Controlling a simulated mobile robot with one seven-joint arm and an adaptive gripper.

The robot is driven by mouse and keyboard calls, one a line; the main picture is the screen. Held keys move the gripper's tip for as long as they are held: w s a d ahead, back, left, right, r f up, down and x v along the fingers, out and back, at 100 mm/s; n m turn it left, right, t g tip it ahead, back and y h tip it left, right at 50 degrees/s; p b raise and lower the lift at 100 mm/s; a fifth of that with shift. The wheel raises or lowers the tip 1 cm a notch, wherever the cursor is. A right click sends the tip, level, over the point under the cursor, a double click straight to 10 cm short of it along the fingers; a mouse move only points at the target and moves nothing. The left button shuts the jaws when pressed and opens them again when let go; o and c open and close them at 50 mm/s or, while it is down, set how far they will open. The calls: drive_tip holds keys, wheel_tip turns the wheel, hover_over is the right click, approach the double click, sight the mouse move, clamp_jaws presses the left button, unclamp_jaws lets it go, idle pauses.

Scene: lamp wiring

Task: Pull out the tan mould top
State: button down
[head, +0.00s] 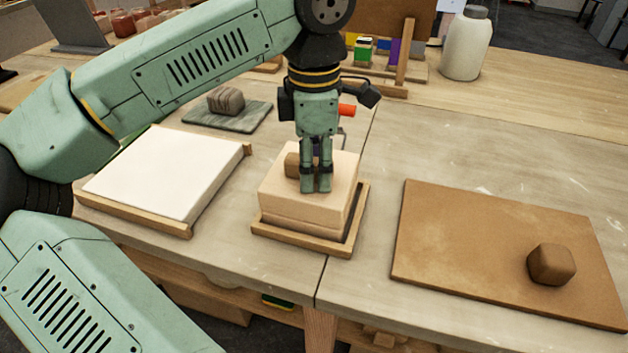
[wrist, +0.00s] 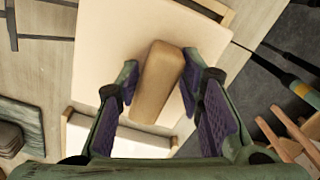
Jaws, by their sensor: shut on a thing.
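The tan mould top (head: 335,170) is a pale, square block with a brown wooden grip (head: 292,166) on its upper face. It sits level over a lower layer inside a shallow wooden tray (head: 352,240), with a seam showing low on its front side. My gripper (head: 316,186) points straight down at the grip from above. In the wrist view the fingers (wrist: 158,88) stand on both sides of the grip (wrist: 161,80), with the pale face (wrist: 110,35) of the mould around it. The fingers hide part of the grip in the head view.
A white slab (head: 165,172) in a wooden frame lies to the left. A striped lump (head: 226,100) rests on a grey-green board (head: 205,118) behind it. A brown board (head: 470,250) with a dark clay lump (head: 551,264) lies right. A white jar (head: 465,45) stands behind.

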drive_tip(key=shift+w+a+r+p, duration=0.15)
drive_tip(key=shift+w+r+p, duration=0.4)
drive_tip(key=shift+r, duration=0.3)
drive_tip(key=shift+s+a+r+p, duration=0.15)
drive_tip(key=shift+r+p, duration=0.7)
drive_tip(key=shift+r, duration=0.45)
drive_tip(key=c, duration=1.4)
unclamp_jaws()
drive_tip(key=shift+f, duration=0.15)
drive_tip(key=shift+c, duration=0.2)
drive_tip(key=shift+o, duration=1.3)
wheel_tip(320, 180, up, 12)
